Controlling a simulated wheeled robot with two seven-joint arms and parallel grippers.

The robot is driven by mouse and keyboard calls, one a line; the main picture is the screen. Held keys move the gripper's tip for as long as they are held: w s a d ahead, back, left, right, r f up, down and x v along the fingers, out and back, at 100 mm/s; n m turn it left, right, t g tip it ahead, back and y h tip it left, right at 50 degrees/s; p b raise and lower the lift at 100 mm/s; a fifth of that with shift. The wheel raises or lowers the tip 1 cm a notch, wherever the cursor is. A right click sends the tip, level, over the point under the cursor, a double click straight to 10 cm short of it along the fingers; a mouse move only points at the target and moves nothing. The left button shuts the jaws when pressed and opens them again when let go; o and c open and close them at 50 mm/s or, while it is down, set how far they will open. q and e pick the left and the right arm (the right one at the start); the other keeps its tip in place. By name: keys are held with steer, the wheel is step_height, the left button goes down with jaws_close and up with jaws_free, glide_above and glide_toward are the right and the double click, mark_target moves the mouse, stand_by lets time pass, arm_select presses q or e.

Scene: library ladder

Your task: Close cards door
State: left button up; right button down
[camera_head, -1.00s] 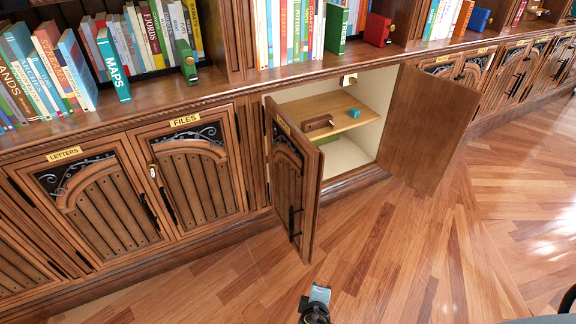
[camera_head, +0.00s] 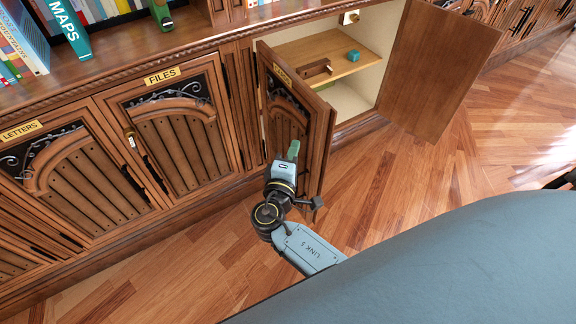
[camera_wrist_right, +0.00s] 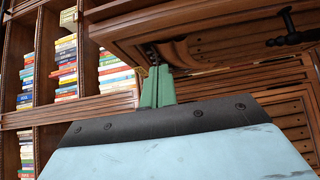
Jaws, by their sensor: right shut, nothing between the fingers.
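The cards door (camera_head: 284,126) is the left door of the open cabinet, a brown panelled wooden leaf with a small yellow label. It stands swung out from the cabinet front. My right gripper (camera_head: 293,150) is shut and empty, its green fingers at the outer, panelled face of this door. In the right wrist view the shut fingers (camera_wrist_right: 157,86) point at the underside of a dark wooden door (camera_wrist_right: 215,35) with a black handle. I cannot tell whether they touch it. My left gripper is not in view.
The cabinet's right door (camera_head: 435,70) also stands wide open. Inside, a shelf (camera_head: 335,58) holds a brown block (camera_head: 315,72) and a teal block (camera_head: 353,56). The files door (camera_head: 180,140) is closed, with a key-like tag at its left. Wooden floor (camera_head: 420,180) lies clear to the right.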

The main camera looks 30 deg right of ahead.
mark_target(313, 129)
steer(key=d, duration=0.1)
steer(key=w+d, duration=0.1)
steer(key=d, duration=0.3)
steer(key=shift+w, duration=0.25)
steer(key=shift+d, duration=0.2)
